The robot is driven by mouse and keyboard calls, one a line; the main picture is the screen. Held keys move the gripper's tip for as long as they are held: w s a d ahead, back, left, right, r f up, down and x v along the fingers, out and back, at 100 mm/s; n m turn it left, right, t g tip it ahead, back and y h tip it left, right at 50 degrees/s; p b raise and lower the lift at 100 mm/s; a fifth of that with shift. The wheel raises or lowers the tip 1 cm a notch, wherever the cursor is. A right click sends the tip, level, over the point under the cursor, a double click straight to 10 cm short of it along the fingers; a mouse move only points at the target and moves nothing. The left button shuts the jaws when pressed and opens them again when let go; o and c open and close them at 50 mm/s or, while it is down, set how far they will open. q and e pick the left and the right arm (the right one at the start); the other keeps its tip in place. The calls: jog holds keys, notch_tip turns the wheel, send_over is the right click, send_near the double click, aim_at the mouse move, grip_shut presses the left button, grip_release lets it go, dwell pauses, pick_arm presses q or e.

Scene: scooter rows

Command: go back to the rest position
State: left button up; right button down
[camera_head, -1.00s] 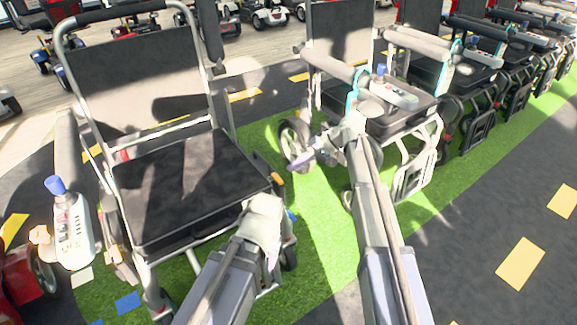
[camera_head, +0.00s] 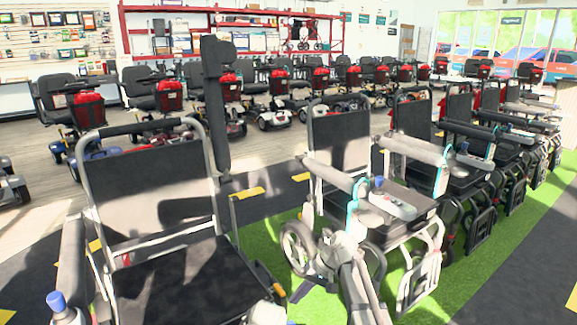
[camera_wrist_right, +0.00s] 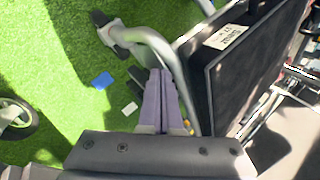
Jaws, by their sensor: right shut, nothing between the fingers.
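My right gripper (camera_head: 302,288) reaches in from the bottom of the head view, beside the large wheel of the second wheelchair (camera_head: 345,145). In the right wrist view its two purple-grey fingers (camera_wrist_right: 166,98) lie together, shut and empty. They point past a wheelchair's grey tube frame and black seat, above green turf. Whether they touch the frame cannot be told. The fingers of my left gripper do not show in either view.
A nearer wheelchair (camera_head: 155,185) stands at the left, and several more line the right. Mobility scooters (camera_head: 168,100) stand in a row behind, before a red shelf rack (camera_head: 235,40). The green turf (camera_head: 470,275) and dark floor at the lower right are clear.

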jog(key=s+d+r+n+h+p, duration=0.1)
jog(key=s+n+h+p, duration=0.2)
jog(key=s, duration=0.9)
jog(key=s+d+r+h+p, duration=0.2)
jog(key=s+h, duration=0.3)
jog(key=s, duration=0.6)
notch_tip(320, 180, up, 36)
jog(key=p, duration=3.6)
jog(key=shift+w+a+r+p, duration=0.15)
jog(key=shift+w+a+p, duration=0.05)
jog(key=shift+p, duration=0.2)
